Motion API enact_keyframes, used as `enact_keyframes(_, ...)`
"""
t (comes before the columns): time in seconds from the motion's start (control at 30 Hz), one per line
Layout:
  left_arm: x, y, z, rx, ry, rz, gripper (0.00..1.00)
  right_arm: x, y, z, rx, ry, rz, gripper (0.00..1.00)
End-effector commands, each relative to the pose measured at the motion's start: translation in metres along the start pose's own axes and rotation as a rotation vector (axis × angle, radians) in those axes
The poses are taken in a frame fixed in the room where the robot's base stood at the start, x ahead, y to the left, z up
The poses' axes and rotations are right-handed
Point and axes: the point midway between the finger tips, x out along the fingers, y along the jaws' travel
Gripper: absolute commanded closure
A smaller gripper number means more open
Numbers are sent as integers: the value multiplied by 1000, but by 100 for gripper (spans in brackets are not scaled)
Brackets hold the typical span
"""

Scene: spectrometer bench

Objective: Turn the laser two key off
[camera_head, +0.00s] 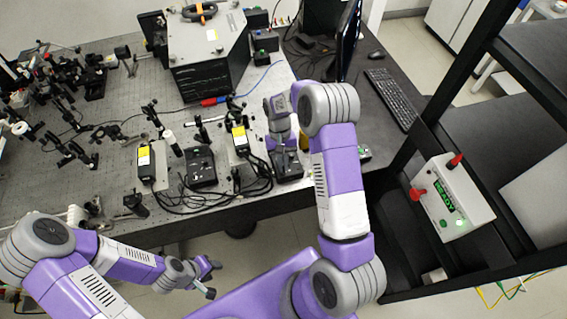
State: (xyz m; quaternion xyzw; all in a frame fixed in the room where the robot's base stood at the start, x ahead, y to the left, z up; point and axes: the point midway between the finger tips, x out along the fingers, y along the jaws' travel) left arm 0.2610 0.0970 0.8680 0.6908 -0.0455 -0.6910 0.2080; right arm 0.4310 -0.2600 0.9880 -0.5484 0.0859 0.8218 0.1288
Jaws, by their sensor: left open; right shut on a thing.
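My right gripper (287,146) reaches down onto a small black controller box (290,174) near the table's front edge. It is shut on what appears to be the laser two key at that box. The key is hidden by the fingers, so I cannot tell its turn position. A similar black controller box (201,166) sits to the left on the table, clear of both grippers. My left gripper (212,279) is open and empty, in front of the table and below its edge in the picture.
Black power bricks with yellow labels (146,163) and looped cables lie around the controllers. A large black instrument (212,68) stands behind. A monitor (344,40) and keyboard (391,97) are to the right. A white box with red knobs (452,203) sits on the rack.

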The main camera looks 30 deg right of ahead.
Motion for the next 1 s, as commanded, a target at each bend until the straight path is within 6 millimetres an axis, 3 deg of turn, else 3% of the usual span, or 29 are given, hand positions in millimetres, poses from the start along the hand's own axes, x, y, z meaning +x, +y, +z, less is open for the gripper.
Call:
enact_keyframes(0.73, 2, -1, 0, 0, 0, 0, 57, -2, -1, -1, -85, 5, 35, 100)
enact_keyframes(0.9, 2, -1, 0, 0, 0, 0, 57, -1, -1, 0, -85, 4, 35, 70)
enact_keyframes(1.0, 2, -1, 0, 0, 0, 0, 57, -1, -1, 0, -84, 3, 35, 67)
